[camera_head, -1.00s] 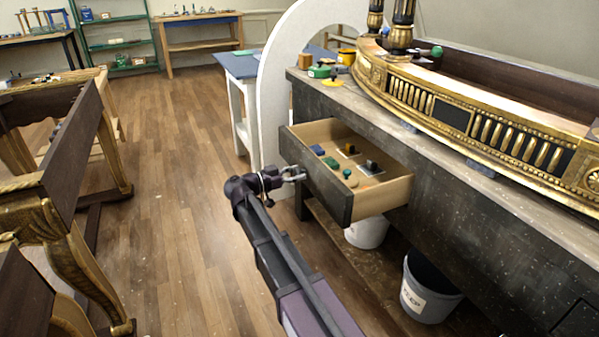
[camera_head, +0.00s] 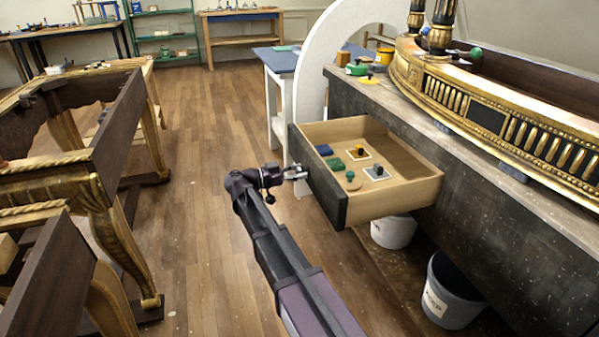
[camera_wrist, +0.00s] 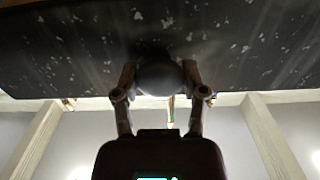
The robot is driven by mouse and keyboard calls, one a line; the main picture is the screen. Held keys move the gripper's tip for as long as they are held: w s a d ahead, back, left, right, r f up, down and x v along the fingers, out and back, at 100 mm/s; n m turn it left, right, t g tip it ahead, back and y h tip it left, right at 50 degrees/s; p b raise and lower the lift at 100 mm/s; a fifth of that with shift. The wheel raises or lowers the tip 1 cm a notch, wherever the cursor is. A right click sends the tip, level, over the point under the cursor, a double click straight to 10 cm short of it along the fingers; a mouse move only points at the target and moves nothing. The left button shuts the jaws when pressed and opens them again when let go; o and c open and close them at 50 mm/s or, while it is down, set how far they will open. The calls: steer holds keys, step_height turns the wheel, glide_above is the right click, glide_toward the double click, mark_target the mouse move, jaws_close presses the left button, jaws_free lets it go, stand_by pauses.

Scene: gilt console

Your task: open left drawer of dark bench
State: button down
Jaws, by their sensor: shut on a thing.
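The dark bench (camera_head: 400,142) stands on the right with speckled, worn dark faces. Its left drawer (camera_head: 437,189) is pulled well out, showing pale wooden sides and several small items inside. My gripper (camera_head: 303,172) is at the drawer's dark front (camera_head: 325,190). In the wrist view my gripper (camera_wrist: 160,78) has its two fingers on either side of a dark round knob (camera_wrist: 160,79) on the drawer front (camera_wrist: 75,50). The fingers are shut on it. In the head view the knob is hidden by the fingers.
A gilt curved console piece (camera_head: 470,110) lies on the bench top. A bucket (camera_head: 445,295) and a pale bin (camera_head: 392,232) stand under the bench. Gilt-legged furniture (camera_head: 95,200) stands at left. Wooden floor (camera_head: 205,200) between is clear.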

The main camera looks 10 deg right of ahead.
steer(key=shift+s+d, duration=0.1)
steer(key=shift+d, duration=0.05)
steer(key=shift+c, duration=0.6)
jaws_free()
steer(key=shift+d, duration=0.1)
steer(key=s+a, duration=0.1)
steer(key=a, duration=1.1)
steer(key=shift+s, duration=0.25)
